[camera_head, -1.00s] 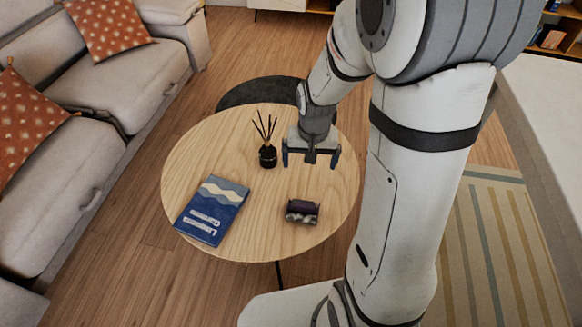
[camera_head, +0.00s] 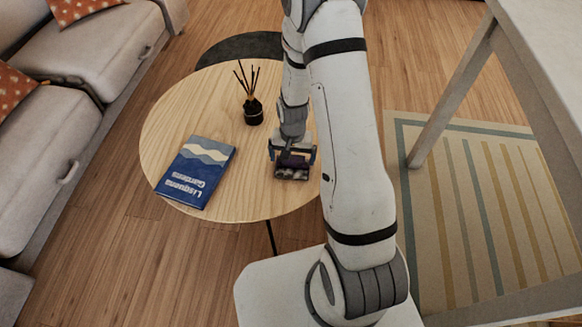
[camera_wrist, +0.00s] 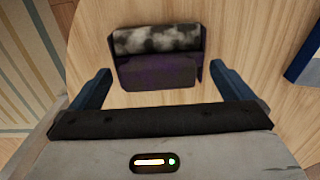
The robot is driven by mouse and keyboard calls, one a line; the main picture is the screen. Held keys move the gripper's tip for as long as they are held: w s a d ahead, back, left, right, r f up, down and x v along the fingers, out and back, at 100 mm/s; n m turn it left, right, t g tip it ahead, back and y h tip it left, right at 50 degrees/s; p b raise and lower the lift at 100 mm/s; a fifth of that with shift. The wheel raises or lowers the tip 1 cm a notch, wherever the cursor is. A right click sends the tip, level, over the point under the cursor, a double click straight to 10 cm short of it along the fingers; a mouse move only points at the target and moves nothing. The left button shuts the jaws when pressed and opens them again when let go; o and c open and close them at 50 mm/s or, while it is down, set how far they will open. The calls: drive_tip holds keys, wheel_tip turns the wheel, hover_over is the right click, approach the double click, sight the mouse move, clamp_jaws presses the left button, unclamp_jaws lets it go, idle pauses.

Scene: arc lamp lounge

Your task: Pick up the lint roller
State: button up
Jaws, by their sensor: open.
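The lint roller (camera_head: 292,173) lies on the round wooden table (camera_head: 190,120), near its right front edge. It has a dark purple body and a mottled grey-white roll. In the wrist view, the lint roller (camera_wrist: 156,72) sits just beyond and between my fingertips, with wood showing on both sides. My gripper (camera_head: 292,153) is open and points down at it; the head view partly hides the roller behind the gripper. In the wrist view my gripper (camera_wrist: 160,78) has its two blue fingers spread wider than the roller, and no contact is visible.
A blue book (camera_head: 196,172) lies at the table's left. A black reed diffuser (camera_head: 253,108) with thin sticks stands behind and left of my gripper. A grey sofa (camera_head: 60,130) is at left, and a pale table (camera_head: 545,60) stands at right over a striped rug (camera_head: 480,215).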

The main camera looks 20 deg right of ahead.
sight(293, 157)
wheel_tip(293, 157, down, 3)
drive_tip(key=shift+f+b, duration=0.1)
drive_tip(key=shift+b, duration=0.2)
drive_tip(key=c, duration=0.9)
drive_tip(key=shift+o, duration=0.2)
drive_tip(key=shift+r, duration=0.25)
wheel_tip(293, 157, up, 10)
drive_tip(key=p, duration=0.2)
drive_tip(key=shift+f+p, duration=0.1)
drive_tip(key=shift+p, duration=0.2)
